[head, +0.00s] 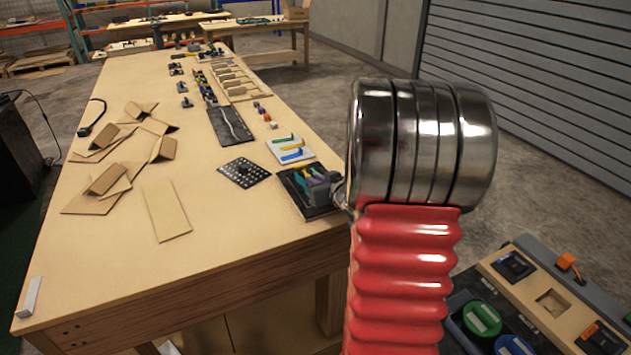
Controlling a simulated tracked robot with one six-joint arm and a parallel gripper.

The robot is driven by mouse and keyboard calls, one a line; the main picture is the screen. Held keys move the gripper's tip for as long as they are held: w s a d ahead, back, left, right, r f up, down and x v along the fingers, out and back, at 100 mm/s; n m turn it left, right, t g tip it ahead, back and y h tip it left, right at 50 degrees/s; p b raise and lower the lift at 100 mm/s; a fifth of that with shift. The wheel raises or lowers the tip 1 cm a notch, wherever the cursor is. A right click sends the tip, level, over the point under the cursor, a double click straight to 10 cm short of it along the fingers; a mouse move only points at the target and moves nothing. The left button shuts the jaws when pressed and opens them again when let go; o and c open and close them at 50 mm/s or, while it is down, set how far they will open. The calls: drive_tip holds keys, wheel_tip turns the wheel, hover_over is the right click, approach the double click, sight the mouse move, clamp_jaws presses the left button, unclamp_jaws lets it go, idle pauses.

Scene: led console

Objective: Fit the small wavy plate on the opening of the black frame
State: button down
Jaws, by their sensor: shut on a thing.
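A black frame (291,186) lies flat near the right edge of the long table, with small green and purple parts in it. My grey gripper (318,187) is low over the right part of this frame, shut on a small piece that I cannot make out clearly. The gripper hides part of the frame, and my arm hides what lies to its right. I cannot pick out the small wavy plate for certain, nor tell whether the held piece touches the frame.
A white plate (280,148) with green, yellow and blue curved strips lies just behind the frame. A black dotted plate (245,172) lies to its left. Cardboard pieces (108,180) cover the left side. The table's front middle is clear. A console (535,300) stands at the lower right.

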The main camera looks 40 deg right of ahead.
drive_tip(key=shift+f, duration=0.35)
idle(0.5)
drive_tip(key=c, duration=1.7)
unclamp_jaws()
drive_tip(key=shift+s, duration=0.1)
drive_tip(key=shift+v, duration=6.8)
